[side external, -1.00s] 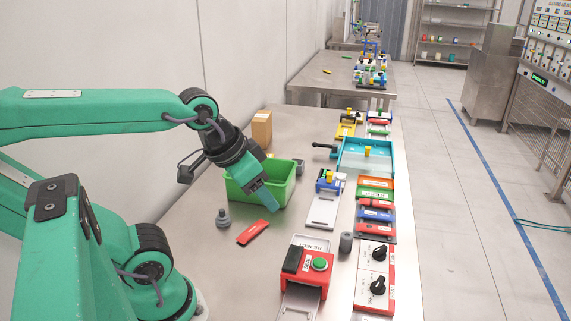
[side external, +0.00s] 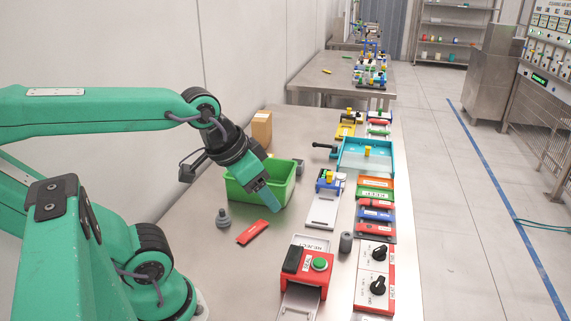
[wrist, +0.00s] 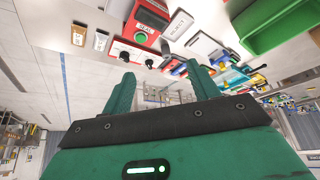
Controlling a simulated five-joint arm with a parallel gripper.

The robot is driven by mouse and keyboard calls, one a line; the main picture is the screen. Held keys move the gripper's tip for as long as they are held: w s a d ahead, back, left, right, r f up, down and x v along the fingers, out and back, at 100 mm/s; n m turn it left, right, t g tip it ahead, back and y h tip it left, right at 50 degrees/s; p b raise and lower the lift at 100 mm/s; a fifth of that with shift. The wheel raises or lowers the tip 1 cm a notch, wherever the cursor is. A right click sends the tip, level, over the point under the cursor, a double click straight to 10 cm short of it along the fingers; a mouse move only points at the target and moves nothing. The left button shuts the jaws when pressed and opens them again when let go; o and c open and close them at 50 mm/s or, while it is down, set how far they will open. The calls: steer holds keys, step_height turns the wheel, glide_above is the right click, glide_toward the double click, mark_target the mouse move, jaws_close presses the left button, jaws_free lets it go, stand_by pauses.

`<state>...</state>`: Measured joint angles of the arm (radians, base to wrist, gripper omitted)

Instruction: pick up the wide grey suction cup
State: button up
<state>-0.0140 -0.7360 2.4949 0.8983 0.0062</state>
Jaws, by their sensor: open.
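A grey suction cup (side external: 223,218) with a wide round base and a narrower top stands upright on the metal table, left of the red block. My gripper (side external: 275,204) is above the table in front of the green bin, to the right of the cup and apart from it. In the wrist view my gripper (wrist: 160,75) has its two green fingers spread, with nothing held between them. I cannot make out the suction cup in the wrist view.
A green bin (side external: 283,192) stands just behind my gripper. A flat red block (side external: 253,232) lies in front of it. A red box with a green button (side external: 308,275) and a dark grey cylinder (side external: 346,243) stand to the right. Bare table (side external: 215,262) shows in front of the cup.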

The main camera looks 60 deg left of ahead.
steer(key=w+a+f+n+g+y, duration=0.1)
steer(key=w+a+f+n+g, duration=0.15)
steer(key=a, duration=0.35)
steer(key=n+g, duration=0.3)
glide_above(222, 210)
steer(key=shift+h, duration=0.4)
steer(key=f, duration=1.2)
steer(key=shift+d+f, duration=0.25)
steer(key=shift+f, duration=0.05)
steer(key=shift+s+a+f, duration=0.1)
steer(key=shift+a+f, duration=0.1)
steer(key=shift+a, duration=0.05)
steer(key=shift+f, duration=0.15)
steer(key=shift+f, duration=1.15)
steer(key=shift+f, duration=0.1)
steer(key=shift+f, duration=2.5)
